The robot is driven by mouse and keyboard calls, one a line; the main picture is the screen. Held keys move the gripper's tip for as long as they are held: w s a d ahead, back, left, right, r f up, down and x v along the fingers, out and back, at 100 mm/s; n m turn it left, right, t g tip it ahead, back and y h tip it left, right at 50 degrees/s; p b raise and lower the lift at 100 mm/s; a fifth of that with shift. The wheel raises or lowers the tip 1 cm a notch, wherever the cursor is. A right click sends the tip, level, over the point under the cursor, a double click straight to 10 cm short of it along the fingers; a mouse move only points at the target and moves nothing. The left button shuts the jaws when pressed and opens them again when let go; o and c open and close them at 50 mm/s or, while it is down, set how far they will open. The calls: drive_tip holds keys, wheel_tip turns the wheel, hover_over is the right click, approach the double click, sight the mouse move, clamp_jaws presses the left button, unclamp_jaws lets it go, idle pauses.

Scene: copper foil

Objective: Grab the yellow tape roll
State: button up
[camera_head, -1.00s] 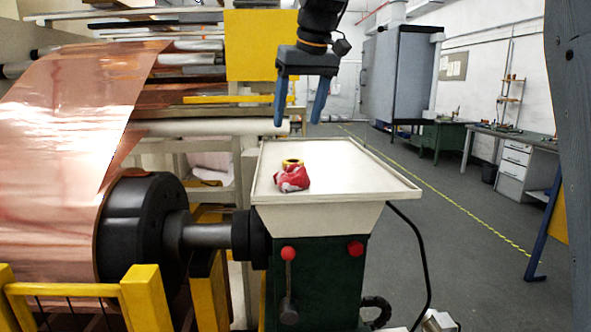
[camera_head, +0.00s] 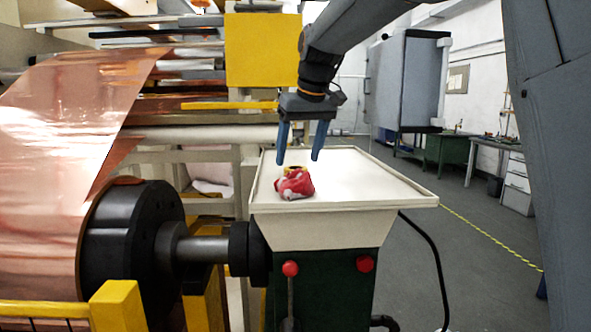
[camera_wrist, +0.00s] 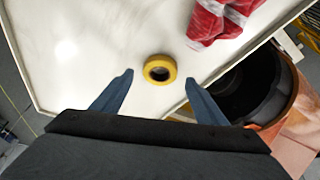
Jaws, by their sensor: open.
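The yellow tape roll (camera_wrist: 149,72) lies flat on the white tray table in the wrist view, with its dark hole facing up. It is between and a little beyond the two blue fingertips of my gripper (camera_wrist: 158,78). In the head view the tape roll (camera_head: 292,168) is mostly hidden behind a red and white cloth. My gripper (camera_head: 299,160) is open and empty, pointing down above the tray near the roll.
The crumpled red and white cloth (camera_head: 295,184) lies close to the roll; it also shows in the wrist view (camera_wrist: 214,22). The tray table (camera_head: 375,188) has a raised rim and is clear on its right. A large copper roll (camera_head: 60,150) stands at left.

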drive_tip(key=shift+p+x, duration=0.35)
drive_tip(key=shift+x, duration=1.15)
drive_tip(key=shift+c, duration=0.3)
drive_tip(key=c, duration=1.1)
